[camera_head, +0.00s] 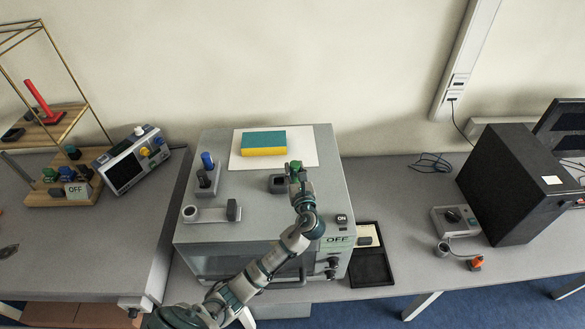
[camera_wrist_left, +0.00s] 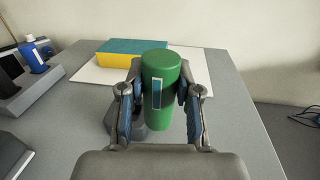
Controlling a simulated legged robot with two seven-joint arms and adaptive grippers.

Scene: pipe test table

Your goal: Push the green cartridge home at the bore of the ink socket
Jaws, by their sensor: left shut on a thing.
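The green cartridge (camera_head: 295,165) is upright in my left gripper (camera_head: 298,172), above the grey cabinet top. In the left wrist view the cartridge (camera_wrist_left: 161,75) is a green cylinder with a pale blue strip, and the left gripper (camera_wrist_left: 160,95) is shut on its sides. A dark grey block (camera_head: 278,184), which looks like the ink socket, is at the left of the cartridge's lower part. In the wrist view the block (camera_wrist_left: 112,122) shows partly behind the left finger. Its bore is hidden, and I cannot tell whether the cartridge's lower end is in it. My right gripper is not in view.
A blue and yellow sponge (camera_head: 264,143) lies on a white sheet (camera_head: 308,158) behind the gripper. A holder with a blue cylinder (camera_head: 207,161) and a grey bracket (camera_head: 208,214) stand at the left on the cabinet top (camera_head: 245,200). A black tray (camera_head: 371,266) lies right of the cabinet.

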